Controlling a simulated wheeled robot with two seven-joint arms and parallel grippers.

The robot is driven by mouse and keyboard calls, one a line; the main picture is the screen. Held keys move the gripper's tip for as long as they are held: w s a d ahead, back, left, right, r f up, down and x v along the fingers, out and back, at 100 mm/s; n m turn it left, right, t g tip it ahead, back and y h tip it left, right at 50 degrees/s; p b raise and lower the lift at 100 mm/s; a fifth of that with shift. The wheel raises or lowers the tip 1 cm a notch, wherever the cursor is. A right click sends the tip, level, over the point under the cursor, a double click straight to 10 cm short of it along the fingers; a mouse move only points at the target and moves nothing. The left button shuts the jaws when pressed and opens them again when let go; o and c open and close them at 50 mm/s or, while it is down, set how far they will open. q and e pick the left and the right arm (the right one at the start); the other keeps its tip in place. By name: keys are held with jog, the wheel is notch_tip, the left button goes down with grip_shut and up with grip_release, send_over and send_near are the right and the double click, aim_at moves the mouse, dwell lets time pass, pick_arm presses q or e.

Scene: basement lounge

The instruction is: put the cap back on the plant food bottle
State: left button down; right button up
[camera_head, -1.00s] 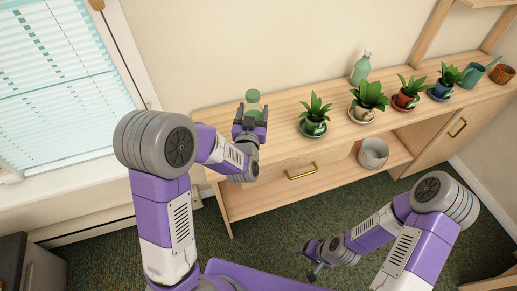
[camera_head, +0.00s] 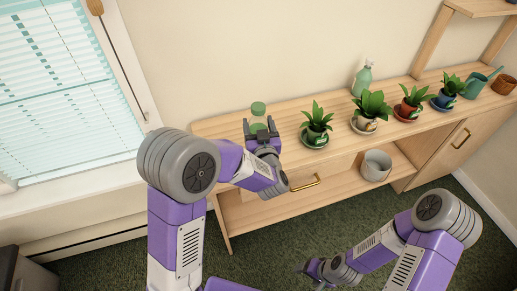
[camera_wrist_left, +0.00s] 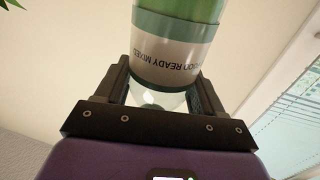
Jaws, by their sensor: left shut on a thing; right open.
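My left gripper (camera_head: 260,124) is at the left end of the wooden shelf unit. It is shut on the plant food bottle (camera_head: 258,129), whose green part shows between the fingers. In the left wrist view the bottle (camera_wrist_left: 175,50) has a cream label, a green part and a clear part between the fingers; the lettering reads upside down in that picture. A round green cap-like piece (camera_head: 258,108) shows just beyond the fingertips; I cannot tell whether it touches the bottle. My right gripper (camera_head: 316,271) is open, low over the dark carpet.
Several potted plants stand in a row, the nearest plant (camera_head: 317,127) just right of my left gripper. A spray bottle (camera_head: 363,79) stands behind them. A grey pot (camera_head: 376,165) is on the lower shelf. A window with blinds (camera_head: 55,90) is at the left.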

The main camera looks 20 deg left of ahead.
pick_arm(q)
jog(key=shift+f+b, duration=0.3)
jog(key=shift+f, duration=1.15)
jog(key=shift+f+b, duration=0.7)
jog(key=shift+f, duration=1.15)
jog(key=shift+f, duration=0.1)
jog(key=c, duration=0.6)
grip_release()
jog(key=shift+f, duration=0.15)
jog(key=o, duration=0.5)
